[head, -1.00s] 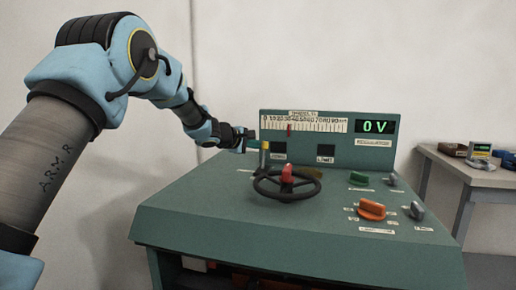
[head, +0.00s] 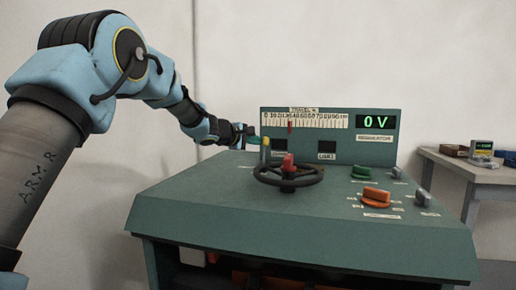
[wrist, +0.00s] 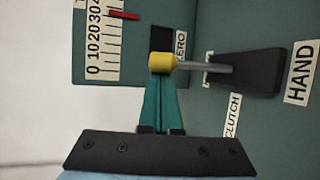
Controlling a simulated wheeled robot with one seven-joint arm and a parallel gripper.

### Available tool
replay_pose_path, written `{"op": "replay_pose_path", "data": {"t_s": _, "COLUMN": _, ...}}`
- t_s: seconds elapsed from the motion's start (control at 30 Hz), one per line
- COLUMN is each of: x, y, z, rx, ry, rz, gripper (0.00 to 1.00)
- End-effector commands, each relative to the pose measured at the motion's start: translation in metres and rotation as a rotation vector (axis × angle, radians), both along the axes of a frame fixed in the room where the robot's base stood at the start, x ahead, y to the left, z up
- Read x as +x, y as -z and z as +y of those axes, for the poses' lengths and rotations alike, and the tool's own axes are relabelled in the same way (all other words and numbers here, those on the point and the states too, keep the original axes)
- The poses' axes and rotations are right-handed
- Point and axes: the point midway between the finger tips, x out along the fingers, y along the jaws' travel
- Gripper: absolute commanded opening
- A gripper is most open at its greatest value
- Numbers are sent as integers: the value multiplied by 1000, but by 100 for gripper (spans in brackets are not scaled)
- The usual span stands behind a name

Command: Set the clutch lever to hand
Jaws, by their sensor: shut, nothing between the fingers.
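The clutch lever has a yellow knob (wrist: 162,61) on a grey shaft (wrist: 205,67) that rises from a dark slot plate (wrist: 250,71). In the wrist view the knob points left, away from the HAND label (wrist: 302,72) at the plate's right end. A CLUTCH label (wrist: 232,115) lies below. In the head view the lever (head: 265,147) stands at the console's back left, behind the handwheel. My gripper (head: 251,137) is just left of the knob. In the wrist view its teal fingers (wrist: 161,78) are together, tips at the knob; contact cannot be told.
A black handwheel (head: 288,176) with a red knob stands in front of the lever. The upright panel (head: 330,117) with scale and 0 V display is close behind. Green and orange knobs (head: 376,196) are at right. A side table (head: 470,168) stands beyond.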

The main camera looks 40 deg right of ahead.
Motion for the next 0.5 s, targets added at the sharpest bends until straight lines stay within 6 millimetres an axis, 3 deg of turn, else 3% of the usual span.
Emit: {"op": "replay_pose_path", "data": {"t_s": 0.5, "x": -4, "y": 8, "z": 4, "rx": -116, "ry": 3, "rz": -73, "gripper": 0}}
